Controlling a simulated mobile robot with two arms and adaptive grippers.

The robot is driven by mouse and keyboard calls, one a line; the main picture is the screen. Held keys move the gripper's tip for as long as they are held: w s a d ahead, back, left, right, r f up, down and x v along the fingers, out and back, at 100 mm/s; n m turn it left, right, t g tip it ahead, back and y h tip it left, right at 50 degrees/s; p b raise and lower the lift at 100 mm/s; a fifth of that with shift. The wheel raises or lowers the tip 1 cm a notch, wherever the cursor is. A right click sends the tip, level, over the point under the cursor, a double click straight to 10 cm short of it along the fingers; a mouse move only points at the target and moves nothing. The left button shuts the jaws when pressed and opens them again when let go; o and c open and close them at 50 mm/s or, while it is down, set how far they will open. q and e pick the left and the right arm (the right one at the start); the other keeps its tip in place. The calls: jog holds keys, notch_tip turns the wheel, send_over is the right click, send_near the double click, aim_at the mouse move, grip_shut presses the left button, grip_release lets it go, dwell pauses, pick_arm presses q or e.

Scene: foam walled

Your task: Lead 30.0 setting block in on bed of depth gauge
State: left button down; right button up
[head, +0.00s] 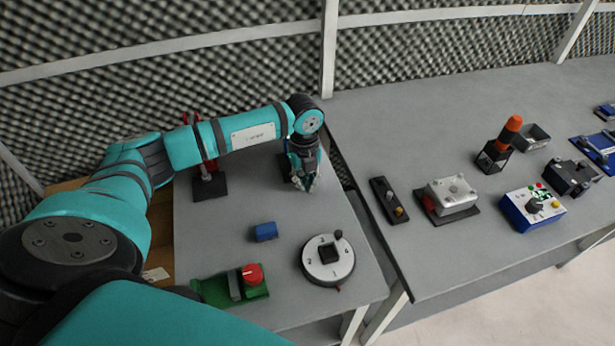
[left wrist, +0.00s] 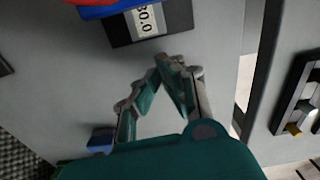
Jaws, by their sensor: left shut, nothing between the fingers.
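My left gripper (head: 305,183) is over the far part of the near table; in the left wrist view its fingers (left wrist: 163,66) are together and empty. A dark block or base (left wrist: 178,18) with a white label apparently reading 30.0 lies beyond the fingertips, apart from them. A blue part (left wrist: 118,8) overlaps its edge, with some red at the frame's top; I cannot tell whether they are joined. In the head view my gripper and arm largely hide this spot. A red stand on a black base (head: 210,188), possibly the depth gauge, is left of the gripper. My right gripper is not in view.
A small blue block (head: 265,231), a white round dial (head: 328,260) and a green fixture with red knob (head: 230,287) are nearer. A gap separates the right table, which holds a black knob plate (head: 388,200) and several devices. A foam wall is behind.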

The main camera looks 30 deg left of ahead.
aim_at(299, 172)
pick_arm(q)
jog(key=shift+w+a, duration=0.4)
jog(key=shift+a, duration=0.15)
jog(key=shift+w+a+f, duration=0.1)
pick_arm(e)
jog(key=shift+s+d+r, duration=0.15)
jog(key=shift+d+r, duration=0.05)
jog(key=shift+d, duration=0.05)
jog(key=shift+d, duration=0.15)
pick_arm(q)
jog(key=shift+w+a+f+b, duration=0.1)
jog(key=shift+w+a+b, duration=0.55)
jog(key=shift+a, duration=0.25)
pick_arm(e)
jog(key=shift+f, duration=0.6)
pick_arm(q)
jog(key=shift+s, duration=0.1)
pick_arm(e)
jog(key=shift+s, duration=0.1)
